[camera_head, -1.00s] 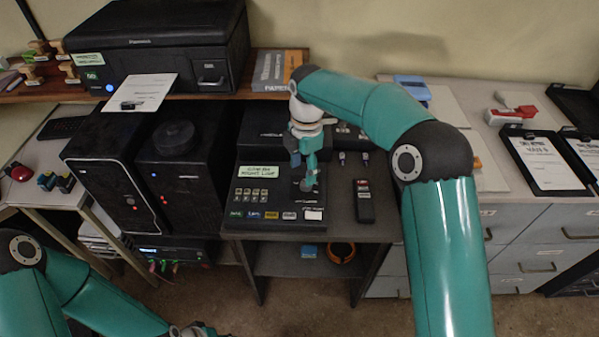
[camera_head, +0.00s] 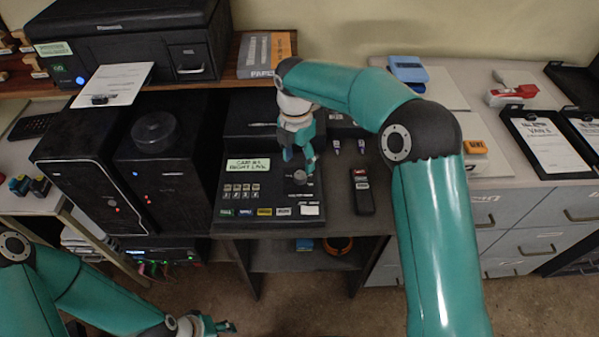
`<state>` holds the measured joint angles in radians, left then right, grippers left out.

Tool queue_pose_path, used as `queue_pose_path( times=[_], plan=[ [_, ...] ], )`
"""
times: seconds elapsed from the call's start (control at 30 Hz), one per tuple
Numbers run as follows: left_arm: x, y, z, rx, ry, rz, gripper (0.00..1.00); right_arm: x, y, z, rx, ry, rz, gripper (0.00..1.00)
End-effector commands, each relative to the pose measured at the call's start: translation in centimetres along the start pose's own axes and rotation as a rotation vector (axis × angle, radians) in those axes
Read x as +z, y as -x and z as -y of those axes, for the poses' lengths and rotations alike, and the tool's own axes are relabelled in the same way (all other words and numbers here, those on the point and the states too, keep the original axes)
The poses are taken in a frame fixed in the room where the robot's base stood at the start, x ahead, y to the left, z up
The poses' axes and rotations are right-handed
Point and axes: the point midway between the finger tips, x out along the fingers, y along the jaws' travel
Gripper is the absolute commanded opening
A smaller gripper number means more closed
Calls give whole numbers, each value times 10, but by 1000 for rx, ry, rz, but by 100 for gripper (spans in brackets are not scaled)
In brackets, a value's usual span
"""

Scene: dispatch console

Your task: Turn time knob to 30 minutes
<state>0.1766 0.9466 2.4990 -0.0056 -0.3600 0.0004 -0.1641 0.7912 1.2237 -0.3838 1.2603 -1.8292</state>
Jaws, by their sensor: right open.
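A black console panel (camera_head: 230,205) sits on the dark table in the middle, with a green-white label, rows of small buttons and a small grey round knob (camera_head: 300,177) at its right. Its dial markings are too small to read. My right gripper (camera_head: 299,162) is open and points down just behind the knob, one finger very close to it. I cannot tell whether they touch. My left gripper (camera_head: 222,327) is low at the bottom edge, partly cut off and away from the console; its jaw state is unclear.
A black handset (camera_head: 362,192) lies right of the console. Black computer towers (camera_head: 163,175) stand to the left, one with a round black piece (camera_head: 156,131) on top. A printer (camera_head: 130,40) is on the shelf behind. Clipboards (camera_head: 545,145) lie at right.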

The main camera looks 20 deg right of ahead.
Motion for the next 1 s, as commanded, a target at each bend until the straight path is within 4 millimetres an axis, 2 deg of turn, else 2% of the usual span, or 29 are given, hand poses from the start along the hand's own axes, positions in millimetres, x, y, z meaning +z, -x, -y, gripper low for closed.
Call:
queue_pose_path(
  times=[0.1,0.3,0.7,0.77,1.0],
  plan=[
    [0,1,0,0,0,0,40,0,-23,1,-3,-2,-2,59],
    [0,3,-1,0,0,0,40,0,-46,0,-1,0,0,59],
    [0,3,-1,0,0,0,40,0,-54,-1,0,0,0,59],
    [0,3,-1,0,0,0,40,0,-54,-1,1,0,0,51],
    [0,3,-1,0,0,0,40,0,-53,-1,1,0,0,11]
  ],
)
